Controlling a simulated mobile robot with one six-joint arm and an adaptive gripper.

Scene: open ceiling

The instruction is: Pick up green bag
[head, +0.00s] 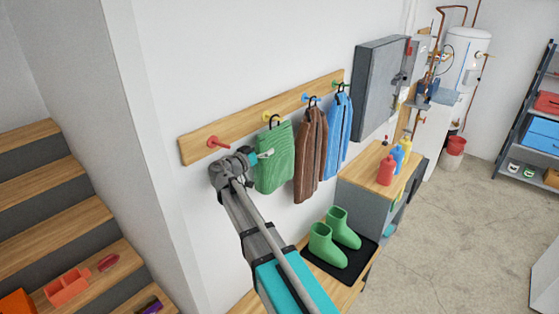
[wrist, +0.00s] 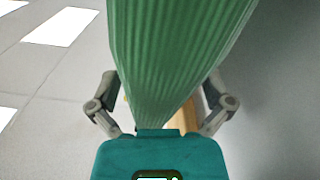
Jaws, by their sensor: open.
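The green bag (head: 274,158) hangs by a black hook from the yellow peg on a wooden wall rack (head: 235,124). In the head view my gripper (head: 262,154) is at the bag's upper left edge. In the wrist view the green ribbed bag (wrist: 178,50) fills the top middle, close to the camera. My gripper (wrist: 160,108) has its two fingers spread, one on each side of the bag. The fingertips are partly hidden, and I cannot tell whether they touch the bag.
A brown bag (head: 310,155) and a blue bag (head: 338,132) hang to the right. Green boots (head: 328,245) stand on a black tray below. A grey wall box (head: 378,88) and a cabinet with bottles (head: 386,168) are farther right. Stairs (head: 55,205) are at left.

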